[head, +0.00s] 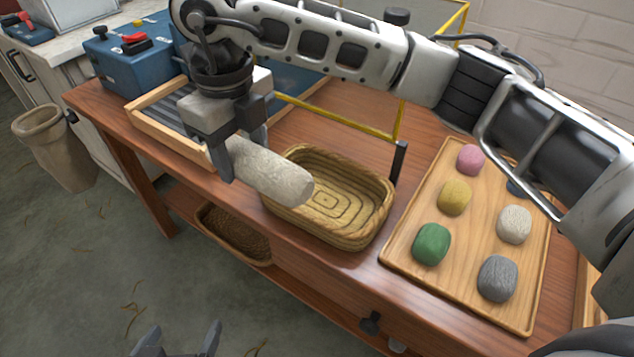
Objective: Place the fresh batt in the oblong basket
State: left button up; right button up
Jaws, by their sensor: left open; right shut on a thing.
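The batt (271,172) is a pale cream, fuzzy roll. My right gripper (243,157) is shut on its left end and holds it tilted, above the left side of the oblong basket. The oblong basket (377,222) is woven, tan and sits on the wooden table. Its visible inside is empty; the batt and gripper cover part of its left rim. I cannot tell whether the batt touches the rim. My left gripper (184,343) is open and empty at the bottom edge, low in front of the table, only its fingertips showing.
A wooden tray (444,284) with several coloured wool skeins lies right of the basket. A yellow-framed screen (335,123) stands behind the basket. A slatted wooden tray (165,138) and a blue machine (128,65) are at left. Another basket (232,233) sits on the lower shelf.

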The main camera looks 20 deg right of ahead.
jog(key=d+f, duration=0.2)
jog(key=d, duration=0.1)
jog(key=w+d+f, duration=0.1)
jog(key=d+f, duration=0.1)
jog(key=d, duration=0.1)
jog(key=w+d+f, duration=0.1)
jog(key=d+f, duration=0.2)
jog(key=d, duration=0.1)
jog(key=shift+w+f+p, duration=0.1)
jog(key=shift+w+p, duration=0.05)
jog(key=shift+p, duration=0.25)
jog(key=shift+w+d+f, duration=0.2)
jog(key=shift+d+f, duration=0.3)
jog(key=shift+f, duration=0.15)
notch_tip(320, 180, down, 3)
jog(key=shift+d+f, duration=0.15)
pick_arm(q)
jog(key=shift+r, duration=0.15)
pick_arm(e)
jog(key=shift+f, duration=0.1)
